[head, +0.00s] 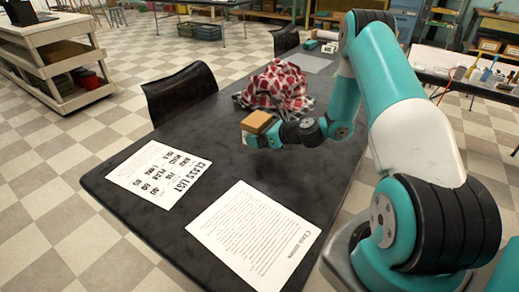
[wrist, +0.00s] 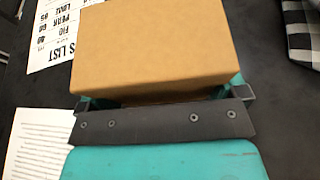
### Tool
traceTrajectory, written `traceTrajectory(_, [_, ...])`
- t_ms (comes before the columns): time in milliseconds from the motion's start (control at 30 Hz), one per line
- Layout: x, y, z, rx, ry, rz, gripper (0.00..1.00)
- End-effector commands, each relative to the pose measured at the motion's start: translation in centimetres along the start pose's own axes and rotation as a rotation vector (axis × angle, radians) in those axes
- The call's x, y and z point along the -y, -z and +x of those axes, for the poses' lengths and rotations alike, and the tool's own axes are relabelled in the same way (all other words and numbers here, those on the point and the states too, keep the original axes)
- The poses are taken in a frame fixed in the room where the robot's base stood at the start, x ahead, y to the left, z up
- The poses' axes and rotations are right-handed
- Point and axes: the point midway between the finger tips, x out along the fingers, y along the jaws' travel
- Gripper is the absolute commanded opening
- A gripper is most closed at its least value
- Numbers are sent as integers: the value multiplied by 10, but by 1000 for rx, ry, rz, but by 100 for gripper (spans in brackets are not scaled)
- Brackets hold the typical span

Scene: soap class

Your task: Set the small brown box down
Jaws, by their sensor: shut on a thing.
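The small brown box (head: 257,122) is in my gripper (head: 262,136), over the black table (head: 190,125) in the head view. In the wrist view the box (wrist: 150,45) fills the upper middle, and my gripper (wrist: 165,100) is shut on it. The fingers show at the box's lower left and right corners. The box looks level and seems to be held above the tabletop. The gap beneath it is hard to judge.
A class list sheet (head: 158,175) and a printed page (head: 253,232) lie on the near part of the table. A red and white checked cloth (head: 276,88) is bunched behind the box. Black chairs (head: 182,95) stand along the left side. Bare tabletop lies between box and papers.

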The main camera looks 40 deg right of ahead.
Motion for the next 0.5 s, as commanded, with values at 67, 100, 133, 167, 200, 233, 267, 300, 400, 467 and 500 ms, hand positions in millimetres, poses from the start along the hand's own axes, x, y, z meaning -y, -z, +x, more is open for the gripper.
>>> traceTrajectory(67, [0, 12, 5, 0, -1, 2, 61])
traceTrajectory(100, [0, 16, 7, 1, -1, 1, 61])
traceTrajectory(133, [0, 18, 8, 2, -1, 0, 61])
traceTrajectory(167, [0, 19, 8, 2, -1, 0, 61])
traceTrajectory(200, [0, 22, 10, 2, -1, 0, 61])
traceTrajectory(233, [0, 25, 11, 1, -1, 0, 61])
traceTrajectory(267, [0, 29, 12, 1, -1, 0, 61])
traceTrajectory(300, [-1, 35, 15, 0, -1, 1, 61])
traceTrajectory(400, [0, 49, 20, 1, 0, 1, 61])
traceTrajectory(467, [0, 54, 22, 1, 0, 0, 61])
traceTrajectory(500, [0, 55, 23, 1, 0, -1, 61])
